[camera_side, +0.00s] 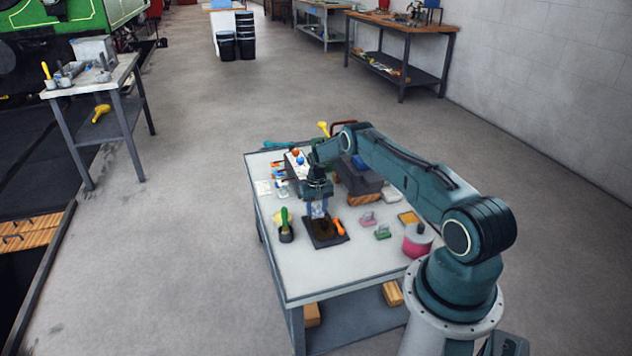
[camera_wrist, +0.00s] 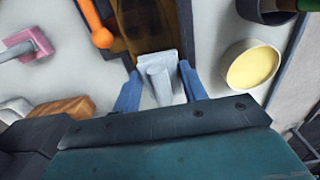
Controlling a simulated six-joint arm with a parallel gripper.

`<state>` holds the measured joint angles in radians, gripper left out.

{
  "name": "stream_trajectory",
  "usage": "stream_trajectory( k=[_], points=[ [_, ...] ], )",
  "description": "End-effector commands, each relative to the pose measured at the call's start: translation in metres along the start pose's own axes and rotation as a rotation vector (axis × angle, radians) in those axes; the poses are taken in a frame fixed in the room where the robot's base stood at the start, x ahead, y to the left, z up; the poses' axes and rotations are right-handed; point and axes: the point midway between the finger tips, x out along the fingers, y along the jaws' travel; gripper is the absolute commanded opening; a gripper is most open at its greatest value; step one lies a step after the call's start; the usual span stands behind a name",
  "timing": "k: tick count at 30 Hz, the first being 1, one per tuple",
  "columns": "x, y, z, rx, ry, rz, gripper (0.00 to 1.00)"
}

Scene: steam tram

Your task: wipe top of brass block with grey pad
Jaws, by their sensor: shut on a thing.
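My gripper (camera_side: 318,212) points down over the worktable. In the wrist view, the two blue fingers of my gripper (camera_wrist: 159,80) are shut on the grey pad (camera_wrist: 158,66) by its raised grip. The pad's flat light-grey base is at the near edge of a brown, brass-coloured surface (camera_wrist: 150,22), which I take for the brass block's top. In the side view this brown patch (camera_side: 324,229) lies within a dark square surround just below my gripper. I cannot tell whether the pad touches it. The pad is mostly hidden by the fingers in the side view.
An orange-handled tool (camera_side: 338,226) lies close beside the block, also in the wrist view (camera_wrist: 97,24). A pot with a green-handled brush (camera_side: 285,226) stands left. A round yellow-filled tub (camera_wrist: 251,66), pink (camera_side: 368,219) and green (camera_side: 382,232) pieces and a pink can (camera_side: 417,241) are nearby.

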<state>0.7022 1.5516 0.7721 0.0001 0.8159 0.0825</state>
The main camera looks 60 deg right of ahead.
Motion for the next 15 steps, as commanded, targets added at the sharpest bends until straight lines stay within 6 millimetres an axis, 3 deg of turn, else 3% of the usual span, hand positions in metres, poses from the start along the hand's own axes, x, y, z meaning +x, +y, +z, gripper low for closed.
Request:
stream_trajectory(
  k=[15],
  points=[
    [0.0,-0.001,0.03,-0.001,-0.006,0.0,0.21]
  ],
)
